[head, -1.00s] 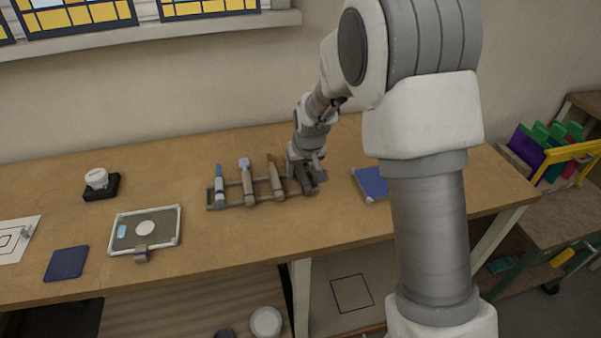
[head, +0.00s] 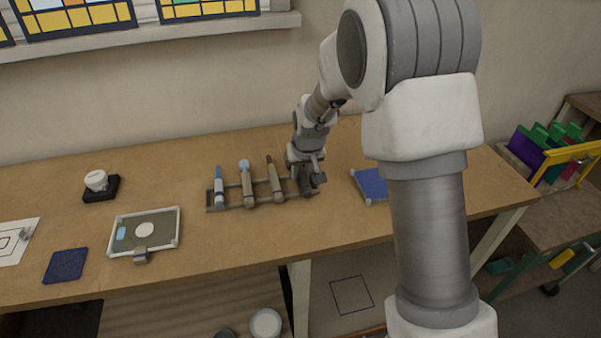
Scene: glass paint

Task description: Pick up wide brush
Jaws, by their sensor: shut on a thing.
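My gripper (head: 309,184) is in the head view at the right end of a small rack (head: 235,207) on the workbench. It points down and is shut on a tool in the rightmost place, which I take to be the wide brush. The gripper hides nearly all of that tool, so its bristles and handle cannot be made out. Three other tools lie side by side across the rack: one with a blue end (head: 219,186), one with a pale blue end (head: 246,180) and one with a dark tip (head: 273,177).
A blue pad (head: 370,182) lies right of my gripper, partly behind my arm. A framed tray (head: 125,246), a dark blue cloth (head: 65,265) and a white jar on a black base (head: 97,182) are on the left. The workbench (head: 230,245) is clear in front of the rack.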

